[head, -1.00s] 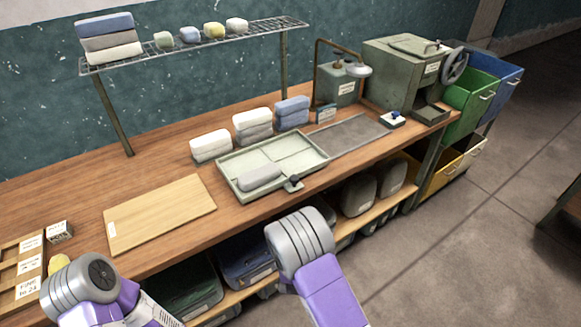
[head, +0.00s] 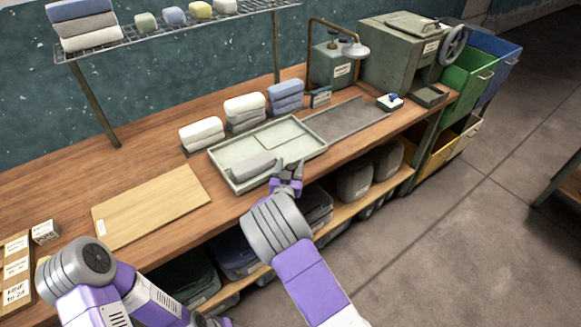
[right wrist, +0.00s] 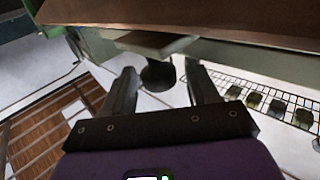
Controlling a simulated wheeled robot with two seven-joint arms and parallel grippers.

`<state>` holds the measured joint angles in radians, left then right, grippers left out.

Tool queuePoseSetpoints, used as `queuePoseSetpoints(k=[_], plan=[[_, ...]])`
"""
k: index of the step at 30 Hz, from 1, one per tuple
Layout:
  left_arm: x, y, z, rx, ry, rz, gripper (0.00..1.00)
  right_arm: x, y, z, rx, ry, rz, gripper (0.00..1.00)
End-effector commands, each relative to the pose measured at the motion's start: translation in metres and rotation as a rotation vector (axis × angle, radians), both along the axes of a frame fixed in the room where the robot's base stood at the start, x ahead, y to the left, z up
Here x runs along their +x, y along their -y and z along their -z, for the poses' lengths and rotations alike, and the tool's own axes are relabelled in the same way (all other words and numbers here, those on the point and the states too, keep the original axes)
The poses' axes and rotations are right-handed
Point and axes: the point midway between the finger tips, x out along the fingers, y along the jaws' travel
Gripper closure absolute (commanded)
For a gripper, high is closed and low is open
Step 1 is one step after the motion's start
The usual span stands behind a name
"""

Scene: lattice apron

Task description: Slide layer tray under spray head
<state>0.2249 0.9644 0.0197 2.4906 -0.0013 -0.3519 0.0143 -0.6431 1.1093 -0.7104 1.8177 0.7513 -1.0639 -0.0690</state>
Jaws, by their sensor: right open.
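The pale green layer tray (head: 290,137) lies on the wooden bench, with a grey folded slab (head: 253,167) in its front left part. Its dark knob sits at the front edge, hidden by my gripper in the head view. My right gripper (head: 287,172) is open at that edge. In the right wrist view the dark knob (right wrist: 158,74) lies just ahead of and between the open fingers (right wrist: 162,92); I see no grip on it. The spray head (head: 355,50) hangs from a bent pipe at the back right. My left arm is at lower left, its fingers out of sight.
A flat grey runway (head: 346,119) lies right of the tray. Folded stacks (head: 245,112) stand behind it. A small blue-and-white item (head: 390,101) sits at the runway's far right. A wooden board (head: 150,207) lies left. A green press machine (head: 400,60) stands back right.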

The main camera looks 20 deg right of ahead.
Motion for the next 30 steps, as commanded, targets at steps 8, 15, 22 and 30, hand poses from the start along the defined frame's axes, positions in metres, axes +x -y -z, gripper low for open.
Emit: queuePoseSetpoints(k=[8,15,22,30], plan=[[0.0,0.0,0.0,0.0,0.0,0.0,0.57,0.0,0.0,0.0,0.0,-0.001,0.0,0.53],[0.0,0.0,0.0,0.0,0.0,0.0,0.57,0.0,0.0,0.0,0.0,-0.001,0.0,0.9],[0.0,0.0,0.0,0.0,0.0,0.0,0.57,0.0,0.0,0.001,0.0,-0.001,0.0,1.0],[0.0,0.0,0.007,0.0,0.0,0.0,0.57,0.006,0.018,0.002,0.001,0.0,0.005,1.0]])
